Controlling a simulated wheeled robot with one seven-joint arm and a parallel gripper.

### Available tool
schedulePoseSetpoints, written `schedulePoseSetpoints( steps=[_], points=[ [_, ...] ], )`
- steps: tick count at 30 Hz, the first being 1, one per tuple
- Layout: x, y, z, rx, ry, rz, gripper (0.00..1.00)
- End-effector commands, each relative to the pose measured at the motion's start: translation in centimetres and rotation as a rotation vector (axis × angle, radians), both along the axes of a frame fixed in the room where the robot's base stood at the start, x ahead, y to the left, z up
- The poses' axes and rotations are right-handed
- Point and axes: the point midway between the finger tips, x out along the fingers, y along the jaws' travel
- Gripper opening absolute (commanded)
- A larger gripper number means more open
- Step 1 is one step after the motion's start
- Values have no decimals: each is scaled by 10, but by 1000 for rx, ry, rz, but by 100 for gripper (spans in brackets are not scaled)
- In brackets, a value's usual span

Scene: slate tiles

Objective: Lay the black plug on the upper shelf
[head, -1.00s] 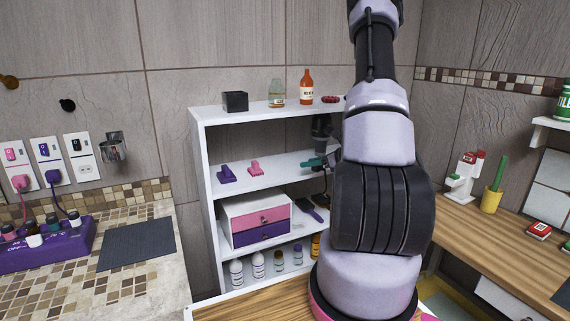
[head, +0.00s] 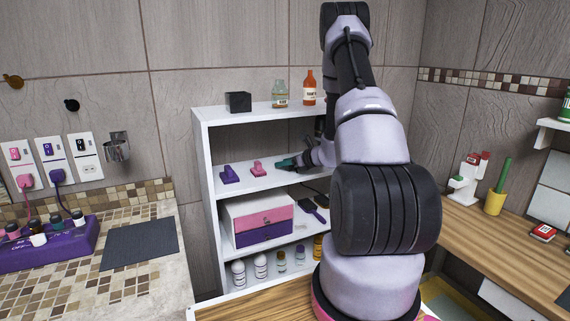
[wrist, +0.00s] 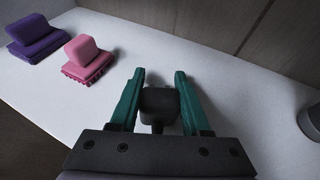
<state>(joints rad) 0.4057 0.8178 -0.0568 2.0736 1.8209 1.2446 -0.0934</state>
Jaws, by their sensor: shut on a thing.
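My gripper (wrist: 159,100) has green fingers, shut on the black plug (wrist: 160,103), a dark rounded block between them in the wrist view. A short stub, perhaps its cord, runs from it toward the palm. In the head view, my gripper (head: 287,162) is over the white shelf board (head: 240,180) that bears the purple and pink pieces, to their right. The plug cannot be made out there. The board's surface (wrist: 130,45) fills much of the wrist view beneath the plug. I cannot tell whether the plug touches it.
A purple piece (head: 229,175) and a pink piece (head: 258,168) stand left of my gripper. A black box (head: 238,102) and bottles stand on the unit's top. A drawer box (head: 262,218) stands below. A grey round thing (wrist: 310,121) shows at the wrist view's right edge.

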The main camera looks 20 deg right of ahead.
Motion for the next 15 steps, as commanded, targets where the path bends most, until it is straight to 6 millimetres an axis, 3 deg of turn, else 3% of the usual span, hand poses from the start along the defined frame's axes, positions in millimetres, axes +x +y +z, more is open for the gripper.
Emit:
schedulePoseSetpoints(
  steps=[10,11,13,15],
  points=[
    [0,0,-3,-1,-2,1,0],
    [0,0,-4,-1,-2,1,51],
    [0,0,-3,-1,-2,1,77],
    [0,0,-3,-1,-2,1,77]
  ],
)
